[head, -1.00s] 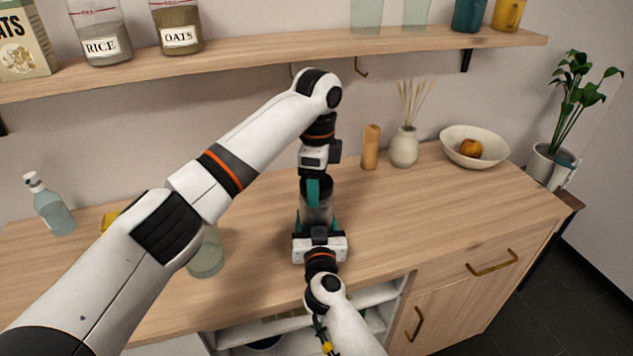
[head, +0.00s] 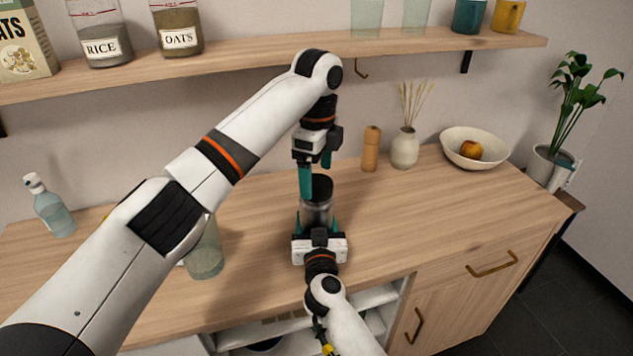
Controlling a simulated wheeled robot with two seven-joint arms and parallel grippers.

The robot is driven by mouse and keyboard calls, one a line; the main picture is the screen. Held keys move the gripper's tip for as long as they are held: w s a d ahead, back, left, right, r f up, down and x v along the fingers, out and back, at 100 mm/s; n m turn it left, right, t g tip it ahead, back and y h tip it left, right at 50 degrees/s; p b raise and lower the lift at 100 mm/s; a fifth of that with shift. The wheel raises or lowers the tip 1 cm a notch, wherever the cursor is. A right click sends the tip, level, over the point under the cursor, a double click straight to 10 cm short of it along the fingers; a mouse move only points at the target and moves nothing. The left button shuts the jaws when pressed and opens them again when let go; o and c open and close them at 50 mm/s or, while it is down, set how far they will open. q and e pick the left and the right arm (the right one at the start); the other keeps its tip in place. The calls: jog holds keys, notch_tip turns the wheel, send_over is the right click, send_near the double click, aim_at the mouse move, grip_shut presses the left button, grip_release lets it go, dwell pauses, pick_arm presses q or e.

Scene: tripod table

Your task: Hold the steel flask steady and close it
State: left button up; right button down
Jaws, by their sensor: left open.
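The steel flask (head: 317,214) stands upright on the wooden counter near its front edge, with its dark lid (head: 320,188) on top. I cannot tell how tightly the lid sits. My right gripper (head: 318,222) reaches in from the front, low down, with its teal fingers on either side of the flask body, shut on it. My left gripper (head: 316,177) points down just above and behind the lid. Its teal fingers are apart with nothing between them. The lower front of the flask is hidden by my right gripper.
A glass (head: 205,254) stands to the left, partly behind my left arm. A bottle (head: 51,208) is at far left. A wooden mill (head: 371,148), a vase (head: 404,148) and a bowl (head: 455,150) stand at the back right. A shelf (head: 270,49) runs above. The right counter is clear.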

pick_arm(q)
notch_tip(320, 180, up, 9)
jog(key=shift+f, duration=0.15)
pick_arm(e)
jog(key=shift+c, duration=1.6)
grip_release()
jog(key=s, duration=0.3)
jog(key=s+p, duration=0.1)
jog(key=s, duration=0.3)
jog(key=s+d+p, duration=0.1)
jog(key=s, duration=0.2)
jog(key=shift+s, duration=1)
pick_arm(q)
notch_tip(320, 180, up, 2)
jog(key=shift+r, duration=0.1)
pick_arm(e)
jog(key=shift+f, duration=0.1)
